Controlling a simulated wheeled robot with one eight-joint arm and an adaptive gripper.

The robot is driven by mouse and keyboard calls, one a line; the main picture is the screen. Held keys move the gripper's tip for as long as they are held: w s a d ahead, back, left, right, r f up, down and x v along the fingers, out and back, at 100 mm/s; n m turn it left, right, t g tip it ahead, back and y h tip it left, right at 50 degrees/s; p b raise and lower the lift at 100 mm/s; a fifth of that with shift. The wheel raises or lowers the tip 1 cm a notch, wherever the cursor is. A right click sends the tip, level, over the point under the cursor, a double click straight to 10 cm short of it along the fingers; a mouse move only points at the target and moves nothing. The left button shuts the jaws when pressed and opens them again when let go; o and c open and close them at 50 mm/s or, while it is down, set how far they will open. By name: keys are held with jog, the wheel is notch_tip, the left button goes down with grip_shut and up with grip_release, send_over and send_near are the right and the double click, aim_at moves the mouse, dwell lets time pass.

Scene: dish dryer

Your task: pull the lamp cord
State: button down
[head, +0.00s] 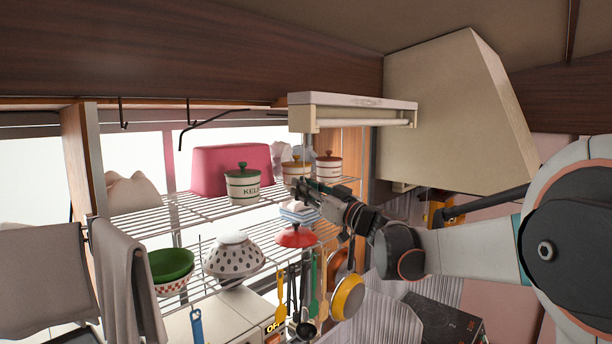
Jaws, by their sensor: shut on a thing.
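The lamp (352,103) is a long pale fixture with a tube, under the dark wood cabinet at upper middle. A thin cord (308,147) appears to hang from its left end, down toward my gripper. My gripper (298,186) reaches in from the right, below the lamp's left end and in front of the upper rack shelf. Its jaws are closed on the cord's lower end. The cord's end is hidden by the fingers and too small to make out.
A wire rack (185,213) holds a green-lidded jar (242,186), a pink box (215,170) and a dotted colander (234,257). Utensils and a yellow pan (348,297) hang below my gripper. A beige range hood (455,115) is above my arm.

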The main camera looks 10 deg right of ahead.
jog(key=shift+r+p, duration=0.8)
jog(key=shift+r, duration=0.5)
dwell(0.4)
jog(key=c, duration=1.4)
grip_release()
jog(key=shift+o, duration=0.2)
jog(key=shift+s+d, duration=0.1)
jog(key=r+v, duration=0.1)
jog(key=v, duration=0.7)
jog(key=shift+s+d+r, duration=0.2)
jog(key=shift+s+r, duration=0.05)
jog(key=shift+s, duration=0.1)
